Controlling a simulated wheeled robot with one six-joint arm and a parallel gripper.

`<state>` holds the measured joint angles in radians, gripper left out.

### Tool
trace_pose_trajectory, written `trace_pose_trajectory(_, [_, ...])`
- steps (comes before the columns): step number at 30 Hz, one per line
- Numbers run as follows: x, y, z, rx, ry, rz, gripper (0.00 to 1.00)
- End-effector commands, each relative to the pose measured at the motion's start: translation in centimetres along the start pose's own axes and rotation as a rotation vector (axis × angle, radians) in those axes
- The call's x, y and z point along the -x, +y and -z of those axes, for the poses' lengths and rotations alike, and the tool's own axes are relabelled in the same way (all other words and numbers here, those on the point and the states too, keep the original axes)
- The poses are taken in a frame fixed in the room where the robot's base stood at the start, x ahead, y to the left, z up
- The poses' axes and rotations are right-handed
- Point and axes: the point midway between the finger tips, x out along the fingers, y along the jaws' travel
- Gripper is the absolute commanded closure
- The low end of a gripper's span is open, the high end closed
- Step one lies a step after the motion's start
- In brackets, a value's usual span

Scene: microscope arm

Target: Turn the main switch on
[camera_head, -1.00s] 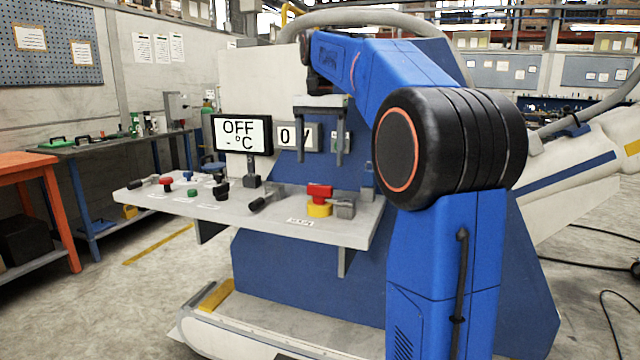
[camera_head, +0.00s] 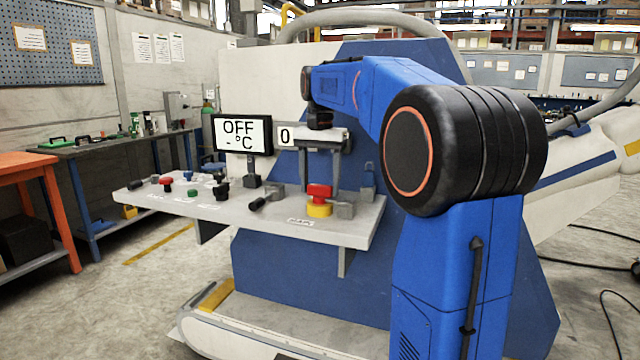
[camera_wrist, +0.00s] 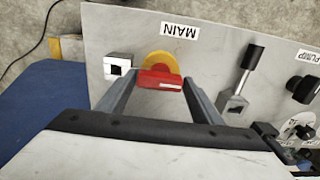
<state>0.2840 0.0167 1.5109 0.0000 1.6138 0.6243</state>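The main switch is a red handle (camera_head: 319,191) on a yellow round base (camera_head: 319,210), standing on the grey control panel (camera_head: 225,209). In the wrist view the red handle (camera_wrist: 160,79) lies crosswise, with the MAIN label (camera_wrist: 180,30) beyond it. My gripper (camera_head: 318,195) points down over the switch. Its two fingers are spread, one on each side of the red handle, with gaps visible in the wrist view (camera_wrist: 158,100). Whether a finger touches the handle is not clear. The display (camera_head: 241,134) reads OFF.
A lever with a black handle (camera_wrist: 253,57) and a square metal block (camera_wrist: 117,66) flank the switch. Several coloured knobs, including a green one (camera_head: 192,193), are at the panel's left.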

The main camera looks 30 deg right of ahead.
Motion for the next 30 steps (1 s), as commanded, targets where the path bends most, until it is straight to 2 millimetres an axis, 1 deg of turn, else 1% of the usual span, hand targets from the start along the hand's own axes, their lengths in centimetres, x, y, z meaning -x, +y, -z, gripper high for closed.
trace_pose_trajectory(1, [0.0, 0.0, 0.0, 0.0, 0.0, 0.0, 0.53])
trace_pose_trajectory(2, [0.0, 0.0, 0.0, 0.0, 0.0, 0.0, 0.6])
trace_pose_trajectory(3, [0.0, 0.0, 0.0, 0.0, 0.0, 0.0, 0.7])
trace_pose_trajectory(5, [0.0, 0.0, 0.01, 0.0, 0.0, 0.0, 0.84])
trace_pose_trajectory(6, [0.0, -0.01, 0.01, 0.0, 0.0, 0.0, 0.86])
trace_pose_trajectory(13, [0.01, -0.01, 0.01, -0.026, 0.0, 0.0, 0.86])
trace_pose_trajectory(17, [0.01, 0.0, 0.01, -0.078, 0.0, 0.0, 0.86])
trace_pose_trajectory(23, [0.02, -0.01, 0.01, -0.217, 0.0, 0.0, 0.86])
trace_pose_trajectory(30, [0.02, -0.01, 0.01, -0.441, 0.0, 0.0, 0.86])
